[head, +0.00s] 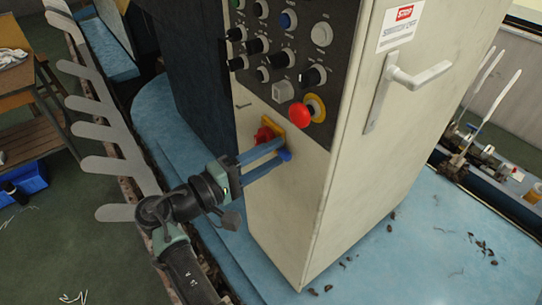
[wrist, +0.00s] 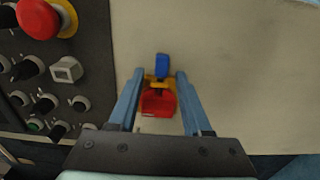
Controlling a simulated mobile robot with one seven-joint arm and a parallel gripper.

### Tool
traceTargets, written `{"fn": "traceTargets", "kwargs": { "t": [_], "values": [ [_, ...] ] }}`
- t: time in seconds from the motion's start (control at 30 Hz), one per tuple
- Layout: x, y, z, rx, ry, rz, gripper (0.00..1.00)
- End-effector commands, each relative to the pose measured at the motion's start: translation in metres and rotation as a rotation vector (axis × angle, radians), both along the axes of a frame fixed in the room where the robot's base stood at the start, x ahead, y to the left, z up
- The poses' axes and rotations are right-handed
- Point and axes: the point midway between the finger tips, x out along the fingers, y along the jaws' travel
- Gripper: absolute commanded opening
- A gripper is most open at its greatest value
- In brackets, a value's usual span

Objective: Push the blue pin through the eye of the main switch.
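The main switch has a red handle (head: 264,134) on a yellow plate (head: 272,123), on the cream cabinet front below the control panel. In the wrist view the red handle (wrist: 158,103) and yellow part (wrist: 156,79) lie between my fingers.
The dark control panel (head: 280,58) with knobs and a red emergency button (head: 300,117) stands out above the switch. A door handle (head: 405,80) is on the cabinet's right side. A grey pronged rack (head: 105,135) stands left of my arm.

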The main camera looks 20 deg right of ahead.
Motion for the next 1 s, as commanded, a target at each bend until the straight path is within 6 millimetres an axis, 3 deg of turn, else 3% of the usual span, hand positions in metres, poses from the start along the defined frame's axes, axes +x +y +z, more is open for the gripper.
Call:
{"fn": "traceTargets", "kwargs": {
  "t": [0.27, 0.43, 0.8, 1.0],
  "values": [
    [0.000, 0.000, 0.000, 0.000, 0.000, -0.001, 0.53],
    [-0.004, 0.011, -0.003, 0.000, -0.001, 0.002, 0.53],
    [-0.030, 0.085, -0.004, 0.001, -0.003, 0.005, 0.53],
    [-0.040, 0.113, -0.002, 0.000, -0.002, 0.003, 0.53]
  ]
}}
